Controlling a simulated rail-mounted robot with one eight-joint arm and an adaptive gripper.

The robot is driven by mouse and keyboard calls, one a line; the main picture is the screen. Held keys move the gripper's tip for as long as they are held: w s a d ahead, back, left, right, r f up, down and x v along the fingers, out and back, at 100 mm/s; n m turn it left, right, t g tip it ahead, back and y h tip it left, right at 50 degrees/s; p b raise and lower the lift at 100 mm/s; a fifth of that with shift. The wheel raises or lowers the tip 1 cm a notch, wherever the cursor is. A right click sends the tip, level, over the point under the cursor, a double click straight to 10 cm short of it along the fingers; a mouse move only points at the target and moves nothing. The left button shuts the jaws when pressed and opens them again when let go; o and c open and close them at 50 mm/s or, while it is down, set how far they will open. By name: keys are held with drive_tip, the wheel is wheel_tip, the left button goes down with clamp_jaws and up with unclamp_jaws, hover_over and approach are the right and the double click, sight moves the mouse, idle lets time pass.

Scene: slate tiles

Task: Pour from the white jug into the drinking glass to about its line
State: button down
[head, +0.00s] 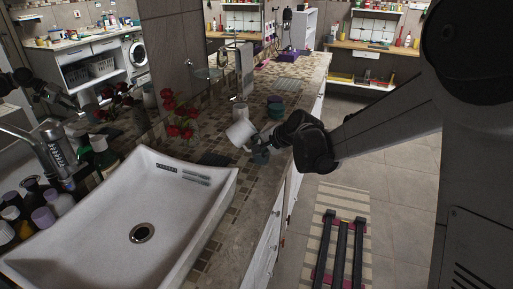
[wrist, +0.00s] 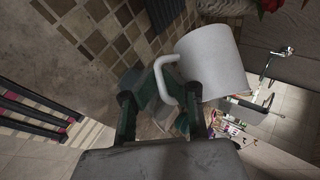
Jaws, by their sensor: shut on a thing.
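The white jug (head: 240,132) is held tilted above the tiled counter, just right of the sink. My gripper (head: 268,138) is shut on its handle. In the wrist view the jug (wrist: 214,62) leans at the upper right, and its looped handle (wrist: 164,78) lies between the two fingers of my gripper (wrist: 160,100). A small grey, see-through-looking shape (head: 260,156) shows just below the jug and gripper; it may be the drinking glass, but I cannot tell surely. The inside of the jug, any stream and any line on the glass are hidden.
The white sink (head: 142,215) fills the near left. Red flowers (head: 180,115) stand behind the jug, by the mirror. Dark green containers (head: 276,106) stand farther along the counter. Open floor lies right of the counter, with a striped rug (head: 335,215).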

drive_tip(key=shift+r+n+t+h+p, duration=0.2)
drive_tip(key=shift+r+n+t+h, duration=0.2)
drive_tip(key=shift+r+n+h, duration=0.7)
drive_tip(key=shift+r+n+t+h+p, duration=0.3)
drive_tip(key=shift+r+t+h, duration=0.1)
drive_tip(key=shift+h, duration=1.3)
drive_tip(key=shift+r+n+t+h+p, duration=0.15)
drive_tip(key=shift+r+n+t+h, duration=0.4)
drive_tip(key=shift+h, duration=0.85)
drive_tip(key=shift+r, duration=0.15)
